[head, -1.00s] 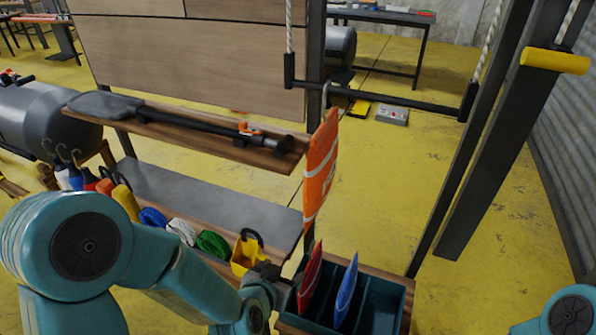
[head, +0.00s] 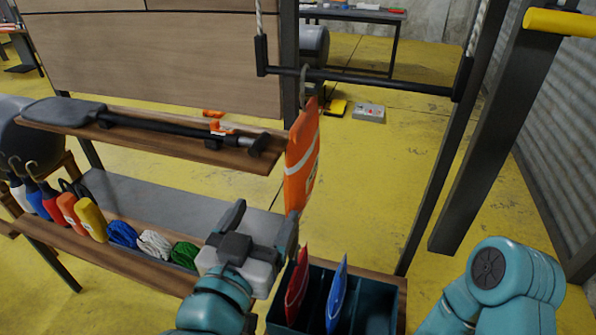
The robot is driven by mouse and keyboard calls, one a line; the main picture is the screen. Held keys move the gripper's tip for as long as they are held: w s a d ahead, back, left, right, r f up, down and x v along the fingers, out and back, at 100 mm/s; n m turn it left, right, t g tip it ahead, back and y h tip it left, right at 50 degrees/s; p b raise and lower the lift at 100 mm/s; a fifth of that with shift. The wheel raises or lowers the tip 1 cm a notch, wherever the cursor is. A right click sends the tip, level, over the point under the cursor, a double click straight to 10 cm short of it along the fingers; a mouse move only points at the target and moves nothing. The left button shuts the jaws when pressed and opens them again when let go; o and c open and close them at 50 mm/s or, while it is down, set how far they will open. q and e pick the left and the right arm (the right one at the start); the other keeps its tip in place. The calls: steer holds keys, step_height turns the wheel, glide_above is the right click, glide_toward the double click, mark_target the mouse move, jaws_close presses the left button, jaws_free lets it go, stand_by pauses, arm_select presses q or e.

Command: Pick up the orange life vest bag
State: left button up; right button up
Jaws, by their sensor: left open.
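The orange life vest bag (head: 301,165), flat with pale bands, hangs upright from a hook (head: 304,78) at the right end of the wooden rack. I see it nearly edge-on. My left gripper (head: 262,222) is open and empty, its two dark fingers pointing up. It is just below and left of the bag's lower end. In this view the right finger comes close to the bag's bottom; I cannot tell whether they touch. My right arm shows at the lower right, but its gripper is out of the frame.
A dark divided bin (head: 375,305) with a red pouch (head: 297,285) and a blue pouch (head: 337,293) stands below the bag. A paddle (head: 150,122) lies on the upper shelf.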

mark_target(288, 173)
arm_select(q)
steer(key=p+x, duration=1)
steer(key=p, duration=0.1)
steer(key=shift+w+d, duration=0.2)
steer(key=shift+w, duration=0.35)
steer(key=shift+w+d+r+p, duration=0.15)
steer(key=shift+w+d+p, duration=0.05)
steer(key=shift+w+p, duration=0.1)
steer(key=p+x, duration=0.1)
steer(key=x, duration=0.3)
steer(key=shift+r+p, duration=0.25)
steer(key=shift+p, duration=0.15)
steer(key=shift+w+d+f, duration=0.1)
steer(key=shift+w, duration=0.2)
steer(key=shift+s, duration=0.1)
steer(key=shift+c, duration=0.6)
jaws_close()
